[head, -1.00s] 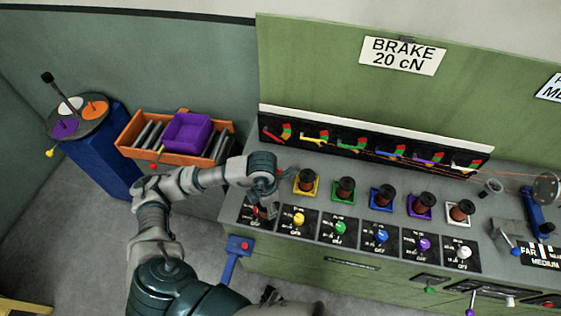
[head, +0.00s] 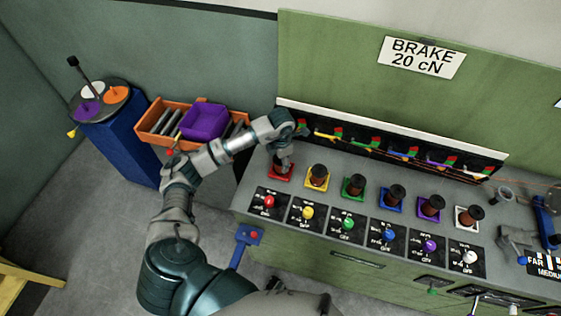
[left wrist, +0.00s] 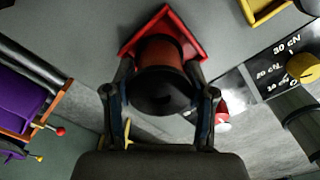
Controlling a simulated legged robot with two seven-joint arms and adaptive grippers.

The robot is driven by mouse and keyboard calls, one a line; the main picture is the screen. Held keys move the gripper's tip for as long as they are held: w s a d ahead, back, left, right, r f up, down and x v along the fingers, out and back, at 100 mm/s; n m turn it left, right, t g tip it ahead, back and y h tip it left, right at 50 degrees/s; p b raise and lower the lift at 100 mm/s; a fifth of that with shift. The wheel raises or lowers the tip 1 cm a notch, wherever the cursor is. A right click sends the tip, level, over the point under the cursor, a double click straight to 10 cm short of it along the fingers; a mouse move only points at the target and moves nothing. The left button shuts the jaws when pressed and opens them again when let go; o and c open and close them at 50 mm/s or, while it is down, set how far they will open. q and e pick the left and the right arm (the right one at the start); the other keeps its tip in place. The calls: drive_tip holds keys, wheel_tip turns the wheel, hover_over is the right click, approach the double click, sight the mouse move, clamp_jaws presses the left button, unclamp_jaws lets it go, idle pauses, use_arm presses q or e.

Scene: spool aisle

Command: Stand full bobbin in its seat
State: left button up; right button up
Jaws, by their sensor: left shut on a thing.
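My left gripper (head: 284,160) is shut on a bobbin and is at the red seat (head: 279,174) at the left end of the row on the grey bench. In the left wrist view the bobbin (left wrist: 163,88) has a dark flange and a reddish-brown body, with one finger on each side. The red square seat (left wrist: 192,32) shows just beyond and around the bobbin's far end. The bobbin looks roughly in line with the seat. I cannot tell whether it touches the seat floor.
Bobbins stand in the yellow (head: 317,182), green (head: 353,189), blue, purple and white seats to the right. Coloured knobs, such as the red knob (head: 268,201), line the front. The gauge strip (head: 385,148) is close behind. An orange crate (head: 150,130) holds a purple bin (head: 204,122).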

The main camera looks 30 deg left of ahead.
use_arm(q)
drive_tip(key=shift+d+f, duration=0.2)
drive_tip(key=shift+f, duration=0.15)
drive_tip(key=shift+d, duration=0.15)
use_arm(e)
drive_tip(key=shift+s+d+f, duration=0.15)
drive_tip(key=shift+s+d, duration=0.2)
drive_tip(key=shift+s, duration=0.1)
use_arm(q)
drive_tip(key=shift+f, duration=0.1)
drive_tip(key=o, duration=1.3)
drive_tip(key=shift+o, duration=0.5)
drive_tip(key=shift+a, duration=0.3)
use_arm(e)
drive_tip(key=shift+w+a, duration=0.35)
drive_tip(key=shift+w, duration=0.25)
